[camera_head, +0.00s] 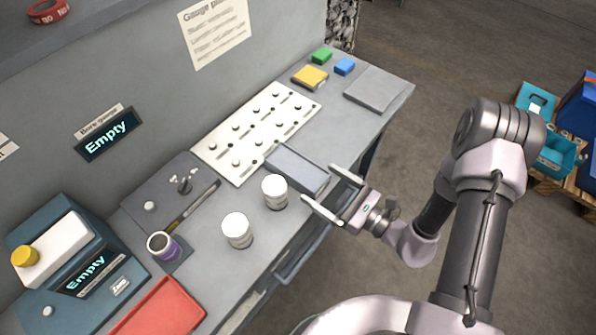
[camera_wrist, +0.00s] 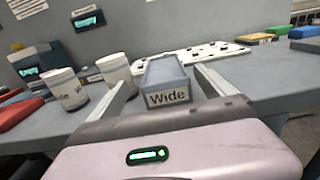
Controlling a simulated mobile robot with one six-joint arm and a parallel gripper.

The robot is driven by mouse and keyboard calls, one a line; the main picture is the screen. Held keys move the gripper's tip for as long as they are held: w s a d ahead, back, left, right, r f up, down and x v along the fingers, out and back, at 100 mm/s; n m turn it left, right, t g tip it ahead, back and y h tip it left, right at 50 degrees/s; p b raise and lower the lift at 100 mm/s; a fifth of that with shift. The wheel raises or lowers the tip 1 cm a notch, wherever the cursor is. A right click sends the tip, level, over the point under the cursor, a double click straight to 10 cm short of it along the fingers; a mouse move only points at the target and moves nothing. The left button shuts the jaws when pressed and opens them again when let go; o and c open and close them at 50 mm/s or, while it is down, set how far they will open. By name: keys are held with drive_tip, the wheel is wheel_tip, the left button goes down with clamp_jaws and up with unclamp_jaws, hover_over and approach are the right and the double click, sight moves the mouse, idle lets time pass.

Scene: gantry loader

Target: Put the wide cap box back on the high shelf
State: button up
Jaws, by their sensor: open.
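The wide cap box (camera_head: 297,170) is a grey-blue box lying on the grey bench near its front edge. In the wrist view the box (camera_wrist: 166,78) shows a "Wide" label facing me. My gripper (camera_head: 318,186) is open at the bench's front edge, its fingers pointing at the box. In the wrist view the two fingers (camera_wrist: 165,93) stand to the left and right of the box's near end, and I cannot tell whether they touch it. A shelf (camera_head: 90,32) shows in part at the top left, with a red tape ring on it; I cannot tell if it is the high shelf.
Two white canisters (camera_head: 274,192) (camera_head: 237,230) stand just left of the box. A white pegged board (camera_head: 257,130) lies behind it. A purple-labelled cup (camera_head: 163,246), a red tray (camera_head: 160,308) and a teal device (camera_head: 70,255) are further left. A flat grey plate (camera_head: 374,90) lies right.

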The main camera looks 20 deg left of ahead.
sight(302, 171)
drive_tip(key=b+x, duration=0.1)
drive_tip(key=x, duration=0.7)
drive_tip(key=shift+w+d+f+b, duration=0.1)
drive_tip(key=shift+w+f+b, duration=0.1)
drive_tip(key=shift+b, duration=0.2)
drive_tip(key=shift+d+r, duration=0.1)
drive_tip(key=c, duration=1.9)
